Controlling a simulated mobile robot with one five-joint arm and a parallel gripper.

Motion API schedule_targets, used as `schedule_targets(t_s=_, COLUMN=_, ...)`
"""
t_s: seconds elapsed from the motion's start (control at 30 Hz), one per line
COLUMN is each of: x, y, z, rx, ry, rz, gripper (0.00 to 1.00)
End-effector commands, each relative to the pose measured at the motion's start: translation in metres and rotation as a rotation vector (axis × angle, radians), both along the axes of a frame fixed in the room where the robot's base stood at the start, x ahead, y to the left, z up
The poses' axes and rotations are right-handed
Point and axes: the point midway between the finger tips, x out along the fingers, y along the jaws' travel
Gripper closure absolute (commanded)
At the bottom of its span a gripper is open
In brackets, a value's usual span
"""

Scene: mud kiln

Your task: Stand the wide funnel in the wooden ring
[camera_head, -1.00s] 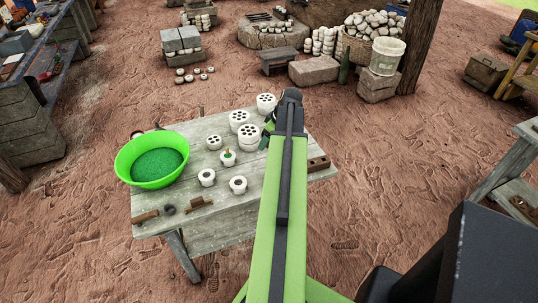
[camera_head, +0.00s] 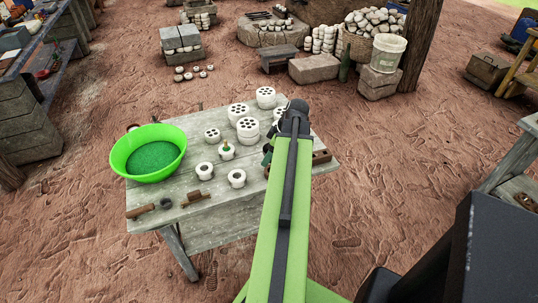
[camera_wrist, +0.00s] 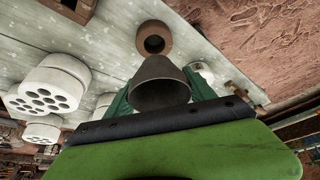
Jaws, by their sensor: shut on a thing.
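The wide funnel (camera_wrist: 160,95) is a dark grey, flared cup shape in the wrist view. My gripper (camera_wrist: 160,84) is shut on it, with green fingers on either side. The wooden ring (camera_wrist: 154,38) is a brown ring with a dark hole, lying on the grey table just beyond the funnel. The funnel's upper edge in the picture reaches close to the ring; I cannot tell the height between them. In the head view, a green finger (camera_head: 267,156) shows beside my arm, which hides the funnel and ring.
The weathered table (camera_head: 212,230) carries a bright green bowl (camera_head: 175,165), several white pots with holed tops (camera_head: 238,112), smaller white cups (camera_head: 237,179) and a brown block (camera_head: 321,157). In the wrist view, white pots (camera_wrist: 50,88) stand left of the funnel.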

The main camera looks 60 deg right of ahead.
Motion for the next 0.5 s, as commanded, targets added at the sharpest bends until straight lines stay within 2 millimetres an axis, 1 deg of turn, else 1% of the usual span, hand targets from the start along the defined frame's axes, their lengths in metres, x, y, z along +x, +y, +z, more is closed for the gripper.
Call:
schedule_targets(t_s=0.03, x=0.000, y=0.000, z=-0.011, rx=0.000, ry=0.000, rz=0.000, gripper=0.56)
schedule_targets(t_s=0.3, x=0.000, y=0.000, z=-0.038, rx=0.000, ry=0.000, rz=-0.001, gripper=0.56)
schedule_targets(t_s=0.4, x=0.000, y=0.000, z=-0.044, rx=0.000, ry=0.000, rz=-0.001, gripper=0.56)
schedule_targets(t_s=0.5, x=0.000, y=0.000, z=-0.046, rx=0.000, ry=0.000, rz=-0.001, gripper=0.56)
